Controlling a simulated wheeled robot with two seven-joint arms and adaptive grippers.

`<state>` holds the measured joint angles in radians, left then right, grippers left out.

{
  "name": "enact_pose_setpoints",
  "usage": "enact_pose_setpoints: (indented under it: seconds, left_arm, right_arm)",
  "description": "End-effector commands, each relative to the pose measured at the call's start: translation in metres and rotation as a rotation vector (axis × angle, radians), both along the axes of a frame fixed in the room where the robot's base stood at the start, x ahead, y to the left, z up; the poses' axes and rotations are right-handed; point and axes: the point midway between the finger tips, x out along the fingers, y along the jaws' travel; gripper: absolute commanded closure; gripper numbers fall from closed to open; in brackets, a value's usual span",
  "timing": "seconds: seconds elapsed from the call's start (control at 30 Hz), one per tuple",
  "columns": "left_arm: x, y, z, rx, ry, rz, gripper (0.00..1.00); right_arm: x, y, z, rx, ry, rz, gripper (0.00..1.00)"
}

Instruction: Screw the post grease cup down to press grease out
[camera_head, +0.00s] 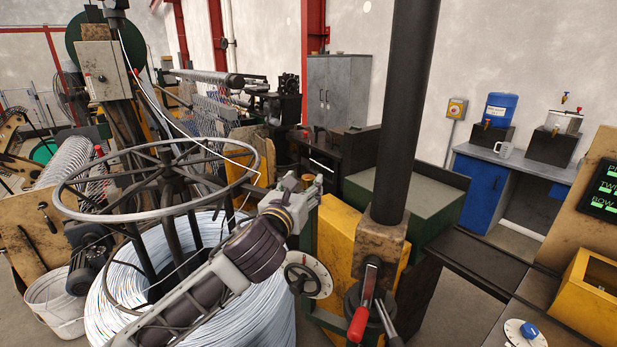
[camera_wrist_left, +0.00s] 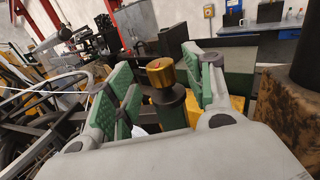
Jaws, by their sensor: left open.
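The brass grease cup (camera_wrist_left: 160,80) shows in the left wrist view, with a small red mark on top. It sits upright on a dark post (camera_wrist_left: 172,114). My left gripper (camera_wrist_left: 163,82) is open, its green-padded fingers on either side of the cup. I see gaps between the pads and the cup, so they look apart. In the head view my left gripper (camera_head: 306,186) reaches in from the lower left, over the wire coil, and the cup (camera_head: 308,180) is a small brownish patch mostly hidden by the fingers. My right gripper is in neither view.
A thick black column (camera_head: 404,110) rises right of my gripper, with a red-handled lever (camera_head: 362,305) at its foot. A handwheel (camera_head: 304,278) is just below my gripper. A large coil of wire (camera_head: 255,310) and a round wire frame (camera_head: 75,213) fill the left.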

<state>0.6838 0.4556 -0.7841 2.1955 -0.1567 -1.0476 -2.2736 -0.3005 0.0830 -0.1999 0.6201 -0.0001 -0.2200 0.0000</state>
Motion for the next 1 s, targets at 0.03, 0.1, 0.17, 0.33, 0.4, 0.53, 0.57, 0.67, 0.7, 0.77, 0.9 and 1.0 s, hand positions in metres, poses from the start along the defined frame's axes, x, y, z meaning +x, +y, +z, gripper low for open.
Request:
enact_pose_setpoints:
  seconds: [0.03, 0.1, 0.17, 0.33, 0.4, 0.53, 0.57, 0.67, 0.7, 0.77, 0.9, 1.0]
  left_arm:
    - [0.005, -0.002, 0.001, -0.001, 0.001, 0.001, 0.48]
    - [0.012, -0.004, 0.001, -0.001, 0.001, 0.000, 0.48]
    - [0.017, -0.006, 0.001, -0.002, 0.002, 0.000, 0.48]
    - [0.030, -0.010, 0.001, 0.000, 0.000, -0.001, 0.48]
    - [0.034, -0.012, 0.001, 0.000, 0.000, 0.000, 0.48]
    - [0.039, -0.013, 0.000, 0.000, 0.000, 0.000, 0.48]
    - [0.040, -0.013, 0.000, 0.000, 0.000, 0.000, 0.48]
    - [0.041, -0.013, 0.000, 0.000, 0.000, 0.000, 0.48]
    - [0.041, -0.014, 0.000, 0.000, 0.000, 0.000, 0.48]
    - [0.041, -0.014, 0.000, 0.000, 0.000, 0.000, 0.48]
    - [0.041, -0.014, 0.000, 0.000, 0.000, 0.000, 0.48]
    - [0.041, -0.014, 0.000, 0.000, 0.000, 0.000, 0.60]
  right_arm:
    - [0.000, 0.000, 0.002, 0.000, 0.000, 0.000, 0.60]
    - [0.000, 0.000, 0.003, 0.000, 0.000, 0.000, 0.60]
    - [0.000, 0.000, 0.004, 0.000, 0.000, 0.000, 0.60]
    - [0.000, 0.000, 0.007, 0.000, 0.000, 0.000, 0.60]
    - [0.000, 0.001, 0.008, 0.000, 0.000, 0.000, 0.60]
    - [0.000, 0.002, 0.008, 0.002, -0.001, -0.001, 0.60]
    - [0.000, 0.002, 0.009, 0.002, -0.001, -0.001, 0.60]
    - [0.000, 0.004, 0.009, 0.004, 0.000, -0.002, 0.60]
    - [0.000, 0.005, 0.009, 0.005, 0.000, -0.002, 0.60]
    - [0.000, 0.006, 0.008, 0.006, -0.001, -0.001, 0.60]
    - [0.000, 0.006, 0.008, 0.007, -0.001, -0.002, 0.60]
    - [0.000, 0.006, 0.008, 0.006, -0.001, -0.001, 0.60]
